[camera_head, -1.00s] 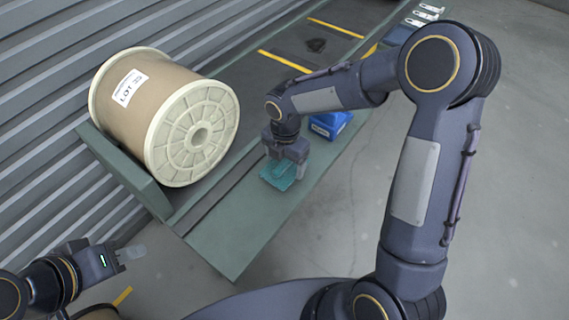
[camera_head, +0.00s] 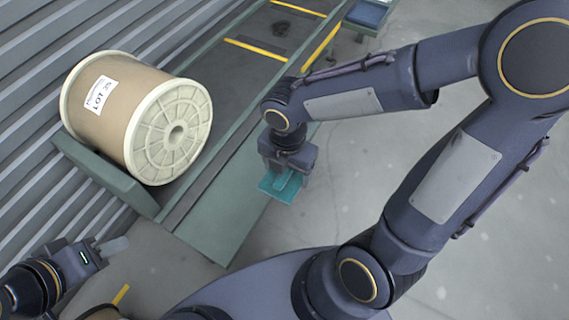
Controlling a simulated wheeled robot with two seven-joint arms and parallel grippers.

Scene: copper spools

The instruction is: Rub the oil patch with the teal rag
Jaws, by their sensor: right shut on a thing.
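The teal rag (camera_head: 276,189) hangs from my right gripper (camera_head: 285,174), which is shut on it. The rag shows at the right edge of the green bench, apparently held above it; its height is hard to judge. A small dark patch (camera_head: 280,29), likely the oil patch, lies on the dark surface between yellow lines at the top, far from the rag. My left gripper (camera_head: 112,247) is at the lower left, away from the rag and the patch. Its fingers are seen edge-on, so its opening is unclear.
A large spool (camera_head: 135,115) labelled LOT 35 rests on the left against a green stop (camera_head: 105,178). The bare green bench strip (camera_head: 215,215) runs beside it. A blue-topped item (camera_head: 368,14) stands at the top right. Open grey floor lies to the right.

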